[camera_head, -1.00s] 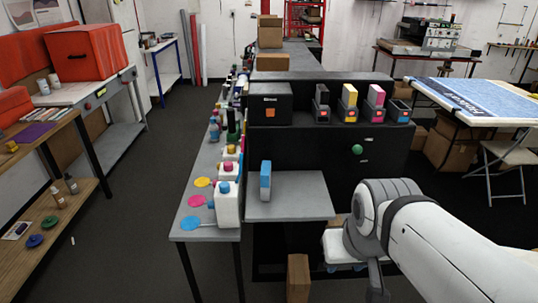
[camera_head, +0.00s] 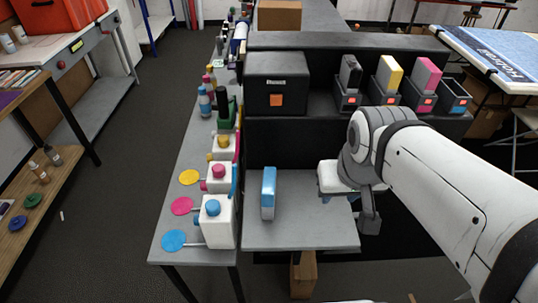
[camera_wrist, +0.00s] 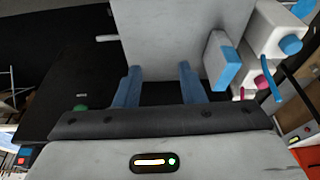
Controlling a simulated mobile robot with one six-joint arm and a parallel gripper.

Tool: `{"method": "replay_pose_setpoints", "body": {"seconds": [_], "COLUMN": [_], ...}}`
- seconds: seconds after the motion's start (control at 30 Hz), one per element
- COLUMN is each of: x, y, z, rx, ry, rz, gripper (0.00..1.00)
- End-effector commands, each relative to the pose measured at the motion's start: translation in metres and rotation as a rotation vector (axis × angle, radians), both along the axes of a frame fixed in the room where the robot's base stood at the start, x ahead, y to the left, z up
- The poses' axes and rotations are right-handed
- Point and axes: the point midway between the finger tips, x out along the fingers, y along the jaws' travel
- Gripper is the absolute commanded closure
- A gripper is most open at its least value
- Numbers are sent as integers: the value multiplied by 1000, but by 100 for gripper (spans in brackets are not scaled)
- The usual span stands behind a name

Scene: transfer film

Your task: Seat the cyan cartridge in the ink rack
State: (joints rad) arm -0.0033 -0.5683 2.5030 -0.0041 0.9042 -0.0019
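The cyan cartridge (camera_head: 268,193) stands upright on the grey shelf (camera_head: 310,235), left of its middle. It also shows in the wrist view (camera_wrist: 223,62), right of my fingers. The ink rack's dark holders stand on the black unit; black, yellow and magenta cartridges are seated, and the rightmost holder (camera_head: 453,97) with a blue marking is empty. My gripper (camera_wrist: 157,72) has its two blue fingers apart with nothing between them. In the head view it is by the shelf's right side, right of the cartridge, its fingers mostly hidden by my arm.
White ink bottles (camera_head: 212,222) with cyan, magenta and yellow caps stand on the narrow table left of the shelf. A black box (camera_head: 277,85) sits on the unit left of the rack. The shelf around the cartridge is clear.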

Motion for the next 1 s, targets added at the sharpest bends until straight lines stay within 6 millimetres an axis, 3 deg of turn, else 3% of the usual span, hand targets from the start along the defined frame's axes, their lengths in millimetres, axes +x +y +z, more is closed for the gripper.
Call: {"method": "replay_pose_setpoints", "body": {"seconds": [0.13, 0.33, 0.7, 0.83, 1.0], "x": [0, 11, 95, 113, 122], "y": [0, 7, 94, 121, 136], "z": [0, -1, -21, -32, -40], "rx": [0, 10, 37, 28, 22], "ry": [0, 25, 228, 277, 303], "rz": [0, -4, -80, -108, -128], "gripper": [64, 48, 45, 45, 45]}}
